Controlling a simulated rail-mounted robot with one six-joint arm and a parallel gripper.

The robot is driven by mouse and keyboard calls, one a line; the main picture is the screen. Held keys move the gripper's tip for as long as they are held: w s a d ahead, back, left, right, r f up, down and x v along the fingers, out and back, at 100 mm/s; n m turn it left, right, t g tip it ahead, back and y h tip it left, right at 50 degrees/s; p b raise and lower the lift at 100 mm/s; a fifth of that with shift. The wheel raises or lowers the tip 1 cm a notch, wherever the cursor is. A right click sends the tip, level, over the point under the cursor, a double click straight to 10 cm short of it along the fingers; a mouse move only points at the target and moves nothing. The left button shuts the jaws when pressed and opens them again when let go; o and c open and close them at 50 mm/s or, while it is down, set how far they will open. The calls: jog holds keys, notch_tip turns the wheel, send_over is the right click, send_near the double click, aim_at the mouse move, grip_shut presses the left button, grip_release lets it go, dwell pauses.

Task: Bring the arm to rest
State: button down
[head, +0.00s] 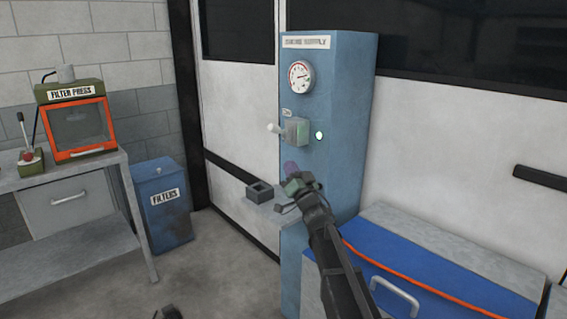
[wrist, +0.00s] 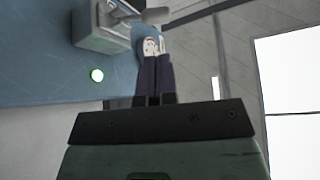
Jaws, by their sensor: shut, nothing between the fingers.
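My gripper (head: 290,168) is in front of the blue grease supply cabinet (head: 345,90) in the head view, at the end of my dark arm, below the lever switch box. In the wrist view the two dark fingers of my gripper (wrist: 152,50) lie side by side, shut, with nothing between them. The grey switch box (head: 295,131) with its pale lever (head: 273,128) is on the cabinet front; it also shows in the wrist view (wrist: 100,28), apart from the fingertips. A lit white-green lamp (head: 319,135) is beside it.
A small shelf with a dark square holder (head: 260,193) juts from the cabinet below my gripper. A blue chest (head: 420,265) with an orange stripe stands at the right. A filter press (head: 72,120) on a grey bench and a blue filters bin (head: 162,205) stand at the left.

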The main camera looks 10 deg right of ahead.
jog(key=v, duration=0.2)
jog(key=shift+s+f, duration=0.15)
jog(key=shift+s, duration=0.1)
